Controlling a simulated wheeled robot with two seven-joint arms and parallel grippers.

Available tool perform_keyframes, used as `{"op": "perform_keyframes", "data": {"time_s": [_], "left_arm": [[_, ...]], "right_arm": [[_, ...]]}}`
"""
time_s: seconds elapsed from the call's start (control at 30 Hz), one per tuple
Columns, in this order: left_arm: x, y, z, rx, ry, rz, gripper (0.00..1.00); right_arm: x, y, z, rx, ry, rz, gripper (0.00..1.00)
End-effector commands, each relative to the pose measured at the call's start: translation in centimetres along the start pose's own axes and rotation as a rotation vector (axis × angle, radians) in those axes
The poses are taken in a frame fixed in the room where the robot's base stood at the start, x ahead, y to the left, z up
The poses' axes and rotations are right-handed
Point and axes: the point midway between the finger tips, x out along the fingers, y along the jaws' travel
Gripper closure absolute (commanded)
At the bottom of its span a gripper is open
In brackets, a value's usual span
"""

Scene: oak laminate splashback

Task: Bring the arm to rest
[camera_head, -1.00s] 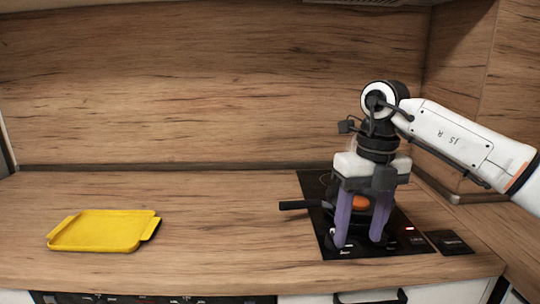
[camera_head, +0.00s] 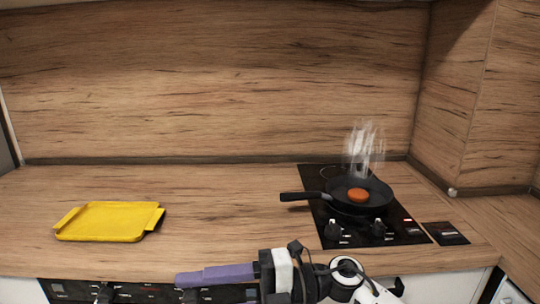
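My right gripper (camera_head: 200,276) is low at the bottom of the head view, in front of the counter's front edge. Its purple fingers point left and overlap from this angle, so their gap is hidden; nothing shows between them. My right arm comes in from the bottom edge, right of the middle. My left gripper is out of view.
A black frying pan (camera_head: 342,205) holding an orange-brown patty (camera_head: 357,195) stands on the black hob (camera_head: 312,182), handle to the left. Pale steam (camera_head: 364,150) rises above it. A yellow tray (camera_head: 108,222) lies left; mid-counter is clear.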

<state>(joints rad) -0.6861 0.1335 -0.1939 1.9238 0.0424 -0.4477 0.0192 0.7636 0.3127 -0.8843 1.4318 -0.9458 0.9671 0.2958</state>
Motion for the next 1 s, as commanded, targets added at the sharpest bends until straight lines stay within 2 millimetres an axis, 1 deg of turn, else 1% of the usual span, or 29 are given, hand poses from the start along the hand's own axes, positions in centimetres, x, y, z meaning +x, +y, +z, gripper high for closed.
{"op": "perform_keyframes", "data": {"time_s": [0.03, 0.1, 0.17, 0.23, 0.27, 0.3, 0.37, 0.4, 0.47, 0.5, 0.57, 0.6, 0.67, 0.7, 0.77, 0.8, 0.9, 1.0], "left_arm": [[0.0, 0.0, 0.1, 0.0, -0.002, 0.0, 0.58], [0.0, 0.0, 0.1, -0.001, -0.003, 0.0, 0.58], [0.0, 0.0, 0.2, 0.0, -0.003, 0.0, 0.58], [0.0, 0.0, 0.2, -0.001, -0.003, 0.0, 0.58], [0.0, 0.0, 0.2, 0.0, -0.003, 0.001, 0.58], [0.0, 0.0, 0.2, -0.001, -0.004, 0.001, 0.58], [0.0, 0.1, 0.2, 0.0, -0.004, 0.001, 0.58], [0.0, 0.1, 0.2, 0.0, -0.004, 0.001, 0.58], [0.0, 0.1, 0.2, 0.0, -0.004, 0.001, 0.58], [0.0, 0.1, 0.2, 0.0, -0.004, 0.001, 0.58], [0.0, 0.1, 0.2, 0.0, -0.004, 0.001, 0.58], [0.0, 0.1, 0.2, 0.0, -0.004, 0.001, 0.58], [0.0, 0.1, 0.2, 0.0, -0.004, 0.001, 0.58], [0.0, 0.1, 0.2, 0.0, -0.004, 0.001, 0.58], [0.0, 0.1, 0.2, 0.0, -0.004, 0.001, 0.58], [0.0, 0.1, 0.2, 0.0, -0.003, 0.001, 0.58], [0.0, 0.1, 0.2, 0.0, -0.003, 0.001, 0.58], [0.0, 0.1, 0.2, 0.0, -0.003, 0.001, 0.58]], "right_arm": [[0.1, 0.1, 0.1, 0.083, -0.066, 0.129, 0.48], [-0.7, 0.4, 1.0, 0.192, -0.175, 0.288, 0.48], [-2.1, 0.0, 2.0, 0.295, -0.282, 0.409, 0.48], [-4.3, -1.4, 3.2, 0.428, -0.415, 0.535, 0.48], [-5.5, -2.4, 3.7, 0.486, -0.476, 0.581, 0.48], [-7.2, -4.0, 4.2, 0.57, -0.559, 0.638, 0.48], [-9.7, -7.0, 4.5, 0.697, -0.686, 0.712, 0.48], [-11.5, -9.4, 4.4, 0.787, -0.773, 0.751, 0.48], [-14.1, -13.3, 3.8, 0.918, -0.9, 0.796, 0.48], [-15.6, -15.8, 3.0, 1.002, -0.977, 0.817, 0.48], [-17.6, -19.7, 1.4, 1.122, -1.086, 0.836, 0.48], [-18.8, -22.1, 0.0, 1.199, -1.155, 0.843, 0.48], [-20.3, -25.8, -2.4, 1.315, -1.254, 0.844, 0.48], [-21.2, -28.0, -4.2, 1.389, -1.314, 0.841, 0.48], [-22.3, -30.9, -6.9, 1.491, -1.394, 0.831, 0.48], [-22.8, -32.5, -8.7, 1.551, -1.441, 0.821, 0.48], [-23.7, -35.6, -12.6, 1.676, -1.531, 0.796, 0.48], [-24.2, -37.3, -15.2, 1.754, -1.585, 0.774, 0.48]]}}
